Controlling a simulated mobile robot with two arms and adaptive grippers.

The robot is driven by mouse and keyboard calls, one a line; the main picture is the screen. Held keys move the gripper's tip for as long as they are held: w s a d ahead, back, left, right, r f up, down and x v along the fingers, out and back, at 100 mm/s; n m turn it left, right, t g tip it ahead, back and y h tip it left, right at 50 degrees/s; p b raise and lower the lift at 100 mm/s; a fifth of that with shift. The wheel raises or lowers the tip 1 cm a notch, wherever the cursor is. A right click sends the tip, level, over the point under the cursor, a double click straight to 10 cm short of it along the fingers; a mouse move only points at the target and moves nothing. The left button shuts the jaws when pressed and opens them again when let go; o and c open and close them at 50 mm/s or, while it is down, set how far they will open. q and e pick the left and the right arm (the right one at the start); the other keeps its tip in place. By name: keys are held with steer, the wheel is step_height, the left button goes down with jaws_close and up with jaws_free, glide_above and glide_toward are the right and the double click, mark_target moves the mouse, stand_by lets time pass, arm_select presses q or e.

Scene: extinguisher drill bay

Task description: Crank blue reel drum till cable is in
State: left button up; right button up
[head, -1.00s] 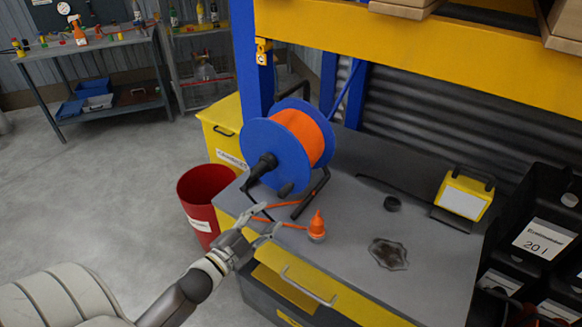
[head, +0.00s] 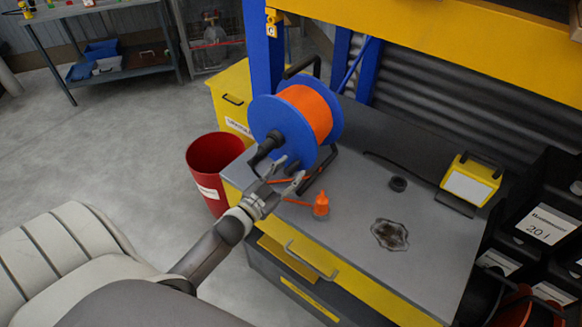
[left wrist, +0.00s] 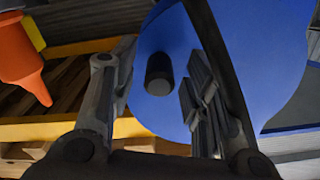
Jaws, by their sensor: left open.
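The blue reel drum (head: 262,112), wound with orange cable (head: 310,112), stands on the grey bench. A thick black grip (head: 265,150) sticks out from its near face. An orange strand runs over the bench towards an orange cone-shaped piece (head: 320,204). My left gripper (head: 284,177) is open and empty at the lower near side of the drum. In the left wrist view a short black knob (left wrist: 159,73) on the blue disc (left wrist: 270,45) appears between my open fingers, apart from both. My right gripper is not in view.
A yellow shelf beam (head: 430,45) and blue post (head: 264,60) rise close to the drum.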

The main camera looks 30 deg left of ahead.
arm_select(q)
steer(key=shift+w+d, duration=0.1)
steer(key=shift+w, duration=0.75)
jaws_close()
